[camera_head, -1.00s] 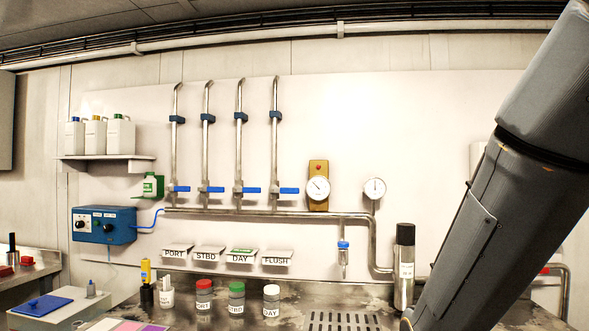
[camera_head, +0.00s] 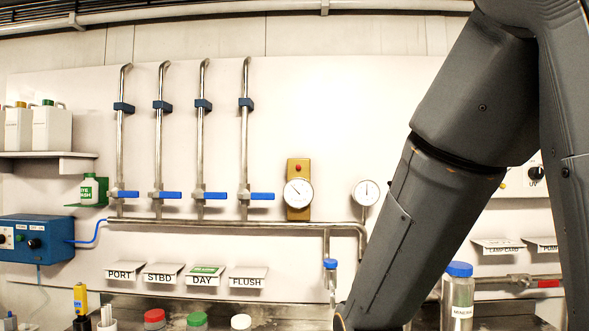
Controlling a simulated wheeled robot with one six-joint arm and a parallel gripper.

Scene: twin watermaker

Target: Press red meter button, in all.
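A small red button (camera_head: 298,168) sits at the top of a yellow-brown plate (camera_head: 297,213) on the white wall panel. A round white dial meter (camera_head: 298,193) is on the same plate, just below the button. The button is in plain view, with nothing in front of it. My arm slants down from the upper right, right of the meter, and leaves the picture at the bottom. My gripper is not in the picture.
A second dial (camera_head: 366,193) hangs beside my arm. Blue-handled valves (camera_head: 259,196) on upright pipes stand left of the meter. A horizontal pipe (camera_head: 270,225) runs below it. Capped bottles (camera_head: 154,319) line the bottom edge. A blue-capped bottle (camera_head: 459,295) stands right of my arm.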

